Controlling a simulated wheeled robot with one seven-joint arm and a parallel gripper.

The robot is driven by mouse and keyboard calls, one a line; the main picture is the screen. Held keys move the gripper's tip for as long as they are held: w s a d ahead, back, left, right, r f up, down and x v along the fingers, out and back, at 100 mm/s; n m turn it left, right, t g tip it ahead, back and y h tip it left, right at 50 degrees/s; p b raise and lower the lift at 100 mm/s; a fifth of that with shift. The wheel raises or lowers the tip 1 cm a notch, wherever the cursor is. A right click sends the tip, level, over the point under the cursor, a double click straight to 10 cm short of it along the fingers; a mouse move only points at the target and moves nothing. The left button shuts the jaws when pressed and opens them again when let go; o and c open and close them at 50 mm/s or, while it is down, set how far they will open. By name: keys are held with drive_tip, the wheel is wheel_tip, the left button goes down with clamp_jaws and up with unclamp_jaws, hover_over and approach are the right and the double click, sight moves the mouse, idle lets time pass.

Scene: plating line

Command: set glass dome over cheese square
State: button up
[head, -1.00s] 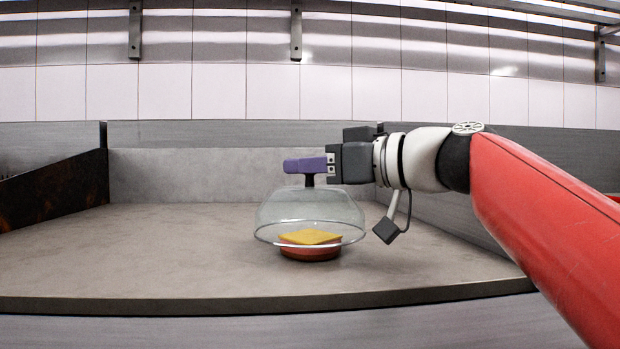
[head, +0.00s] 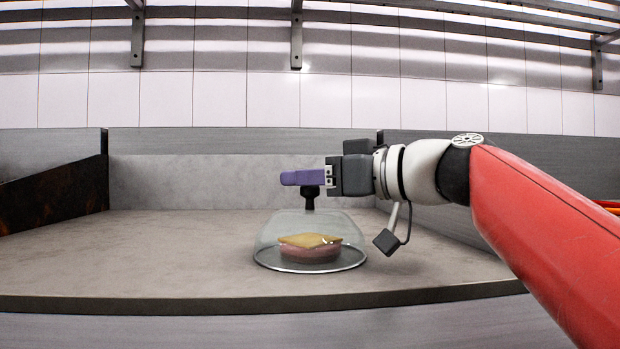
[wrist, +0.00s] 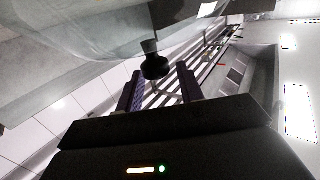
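The clear glass dome (head: 268,248) stands upright with its rim down on the counter, around the yellow cheese square (head: 310,240). The cheese lies on a round reddish base (head: 310,255), seen through the glass. The dome's black knob (head: 310,196) sticks up just below the purple fingers of my gripper (head: 302,177). In the wrist view the fingers of my gripper (wrist: 160,84) are spread, with the knob (wrist: 153,62) at their tips and a gap on both sides. The dome's glass also shows in the wrist view (wrist: 90,25).
The grey counter (head: 150,250) is clear around the dome. A low dark panel (head: 55,195) stands at the left, and a grey ledge (head: 240,141) runs along the back. A rail shelf hangs on the tiled wall above.

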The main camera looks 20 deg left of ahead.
drive_tip(key=shift+o, duration=0.7)
drive_tip(key=shift+r+p, duration=0.65)
drive_tip(key=shift+p, duration=0.1)
drive_tip(key=shift+d, duration=0.3)
drive_tip(key=s+d+b, duration=0.1)
drive_tip(key=s+d, duration=0.1)
drive_tip(key=d, duration=0.9)
drive_tip(key=shift+r, duration=0.25)
drive_tip(key=shift+d, duration=0.1)
